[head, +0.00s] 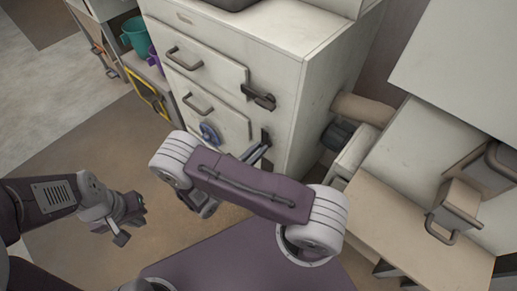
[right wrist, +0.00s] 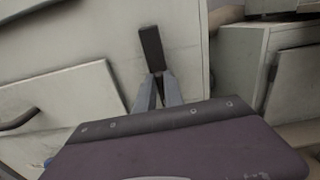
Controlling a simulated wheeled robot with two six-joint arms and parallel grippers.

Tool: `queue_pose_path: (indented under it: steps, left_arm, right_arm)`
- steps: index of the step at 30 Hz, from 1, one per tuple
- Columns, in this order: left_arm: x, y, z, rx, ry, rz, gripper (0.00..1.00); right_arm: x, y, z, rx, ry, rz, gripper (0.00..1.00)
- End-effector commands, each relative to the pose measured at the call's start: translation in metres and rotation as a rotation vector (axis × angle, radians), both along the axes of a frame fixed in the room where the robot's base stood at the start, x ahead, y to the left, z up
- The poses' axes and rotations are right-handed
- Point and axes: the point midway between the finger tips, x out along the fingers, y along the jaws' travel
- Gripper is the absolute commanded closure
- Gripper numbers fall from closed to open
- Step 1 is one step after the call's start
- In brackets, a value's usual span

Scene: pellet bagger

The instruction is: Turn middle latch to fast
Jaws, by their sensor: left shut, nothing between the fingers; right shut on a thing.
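The middle latch (right wrist: 151,46) is a dark bar on the pale cabinet front, standing near upright in the right wrist view. In the head view a small dark part of it (head: 265,134) shows below the upper latch (head: 259,96); my right arm hides what lies lower. My right gripper (right wrist: 159,78) is shut on the lower end of the latch, its grey fingers meeting there. In the head view its fingers (head: 261,149) show just past my arm. My left gripper (head: 121,238) is shut and empty, low over the floor at the left, away from the cabinet.
The cabinet (head: 305,95) has panels with bar handles (head: 184,58) and a blue handwheel (head: 209,132). Teal (head: 136,36) and purple buckets stand at the back left. A wooden bench (head: 415,220) and a grey-handled box stand at the right. The floor at left is open.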

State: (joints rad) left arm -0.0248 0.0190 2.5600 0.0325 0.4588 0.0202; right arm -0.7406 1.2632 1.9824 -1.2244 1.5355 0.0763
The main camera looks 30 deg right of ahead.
Motion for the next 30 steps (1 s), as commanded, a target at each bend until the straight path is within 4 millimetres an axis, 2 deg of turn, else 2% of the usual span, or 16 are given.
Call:
queue_pose_path:
  steps: [8, 18, 30]
  left_arm:
    - [0.000, 0.000, 0.014, 0.000, 0.000, 0.000, 1.00]
    - [0.000, 0.000, 0.030, 0.000, 0.000, 0.000, 1.00]
    - [0.000, 0.000, 0.039, 0.000, 0.000, 0.000, 1.00]
  right_arm:
    - [0.002, 0.001, 0.002, -0.056, 0.136, 0.000, 1.00]
    - [0.007, 0.003, 0.000, -0.176, 0.428, 0.000, 1.00]
    - [0.012, 0.005, -0.006, -0.322, 0.777, 0.000, 1.00]
